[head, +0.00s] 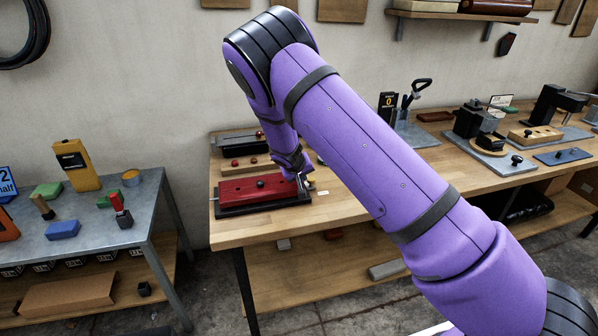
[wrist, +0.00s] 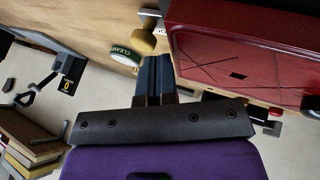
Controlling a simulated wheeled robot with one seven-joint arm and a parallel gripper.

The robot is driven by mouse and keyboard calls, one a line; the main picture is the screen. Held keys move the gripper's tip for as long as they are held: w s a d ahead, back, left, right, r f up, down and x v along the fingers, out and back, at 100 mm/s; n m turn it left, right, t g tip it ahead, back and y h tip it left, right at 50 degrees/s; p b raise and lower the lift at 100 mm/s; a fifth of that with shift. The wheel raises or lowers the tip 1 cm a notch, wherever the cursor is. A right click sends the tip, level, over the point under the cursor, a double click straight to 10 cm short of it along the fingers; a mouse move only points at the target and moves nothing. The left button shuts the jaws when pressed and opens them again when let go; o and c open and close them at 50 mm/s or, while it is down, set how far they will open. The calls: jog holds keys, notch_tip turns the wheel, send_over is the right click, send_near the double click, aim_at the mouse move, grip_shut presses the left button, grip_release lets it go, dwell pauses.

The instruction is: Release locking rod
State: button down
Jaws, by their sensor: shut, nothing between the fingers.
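A red box (head: 255,188) on a black base (head: 262,207) sits at the left end of the wooden bench. Its red top, with scratch marks, fills the upper right of the wrist view (wrist: 240,60). My gripper (head: 302,182) is at the box's right end, partly hidden by my arm. In the wrist view its dark fingers (wrist: 153,68) are together and empty, beside the box's edge. I cannot tell for sure which part is the locking rod.
The wooden bench (head: 345,212) has a free strip along its front edge. A board with red knobs (head: 238,162) lies behind the box. A tool holder (head: 410,108) and several fixtures stand to the right. A grey metal table (head: 95,235) with blocks and tools stands left, across a gap.

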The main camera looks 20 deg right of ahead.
aim_at(314, 181)
jog(key=shift+x, duration=0.8)
jog(key=shift+d, duration=0.1)
jog(key=d, duration=0.4)
jog(key=shift+a, duration=0.1)
jog(key=shift+r, duration=0.1)
